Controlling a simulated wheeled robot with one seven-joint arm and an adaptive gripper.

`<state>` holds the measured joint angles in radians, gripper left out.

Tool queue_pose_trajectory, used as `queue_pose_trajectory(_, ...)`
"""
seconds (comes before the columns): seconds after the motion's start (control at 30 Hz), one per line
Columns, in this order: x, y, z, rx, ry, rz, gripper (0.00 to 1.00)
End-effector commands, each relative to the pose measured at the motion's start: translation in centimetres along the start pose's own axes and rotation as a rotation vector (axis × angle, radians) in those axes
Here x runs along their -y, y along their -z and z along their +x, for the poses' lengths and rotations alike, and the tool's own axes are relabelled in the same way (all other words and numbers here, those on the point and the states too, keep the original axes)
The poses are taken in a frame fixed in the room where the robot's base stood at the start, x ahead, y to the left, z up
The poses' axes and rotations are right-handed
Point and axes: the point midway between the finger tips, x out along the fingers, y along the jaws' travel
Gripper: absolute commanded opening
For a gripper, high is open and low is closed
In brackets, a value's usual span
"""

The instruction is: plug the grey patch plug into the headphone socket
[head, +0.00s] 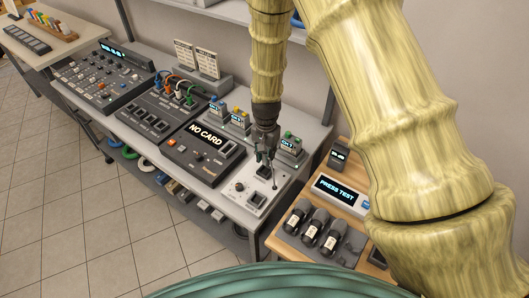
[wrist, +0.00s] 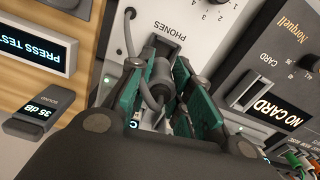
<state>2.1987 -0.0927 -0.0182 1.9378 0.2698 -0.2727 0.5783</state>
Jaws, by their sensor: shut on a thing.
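My gripper (head: 266,160) is over the white headphone unit (head: 240,188) on the bench, pointing down. In the wrist view my gripper (wrist: 160,92) has its green-padded fingers shut on the grey patch plug (wrist: 158,72), with a grey cable (wrist: 130,42) curving away from it. The white unit's panel (wrist: 185,18) shows the word PHONES just beyond the plug. A dark block (wrist: 166,45) lies at the plug's far end, close to that label. The headphone socket is not clearly visible, and I cannot tell whether the plug touches or enters it.
A NO CARD recorder (head: 205,140) stands left of the unit, with a patch panel of coloured cables (head: 165,100) and a mixer (head: 103,75) beyond. Small labelled boxes (head: 290,146) stand behind.

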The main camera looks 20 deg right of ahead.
Motion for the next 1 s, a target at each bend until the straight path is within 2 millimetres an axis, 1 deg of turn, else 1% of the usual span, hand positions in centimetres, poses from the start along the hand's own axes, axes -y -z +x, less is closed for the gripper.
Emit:
queue_pose_trajectory(0.03,0.0,0.0,0.7,0.001,0.0,0.0,0.0)
queue_pose_trajectory(0.2,0.1,-0.1,2.3,0.001,0.0,-0.002,0.0)
queue_pose_trajectory(0.4,0.2,-0.1,3.9,0.0,0.0,-0.004,0.0)
queue_pose_trajectory(0.5,0.2,-0.1,4.3,0.0,0.0,-0.004,0.0)
queue_pose_trajectory(1.0,0.2,-0.1,4.6,0.0,0.0,-0.004,0.0)
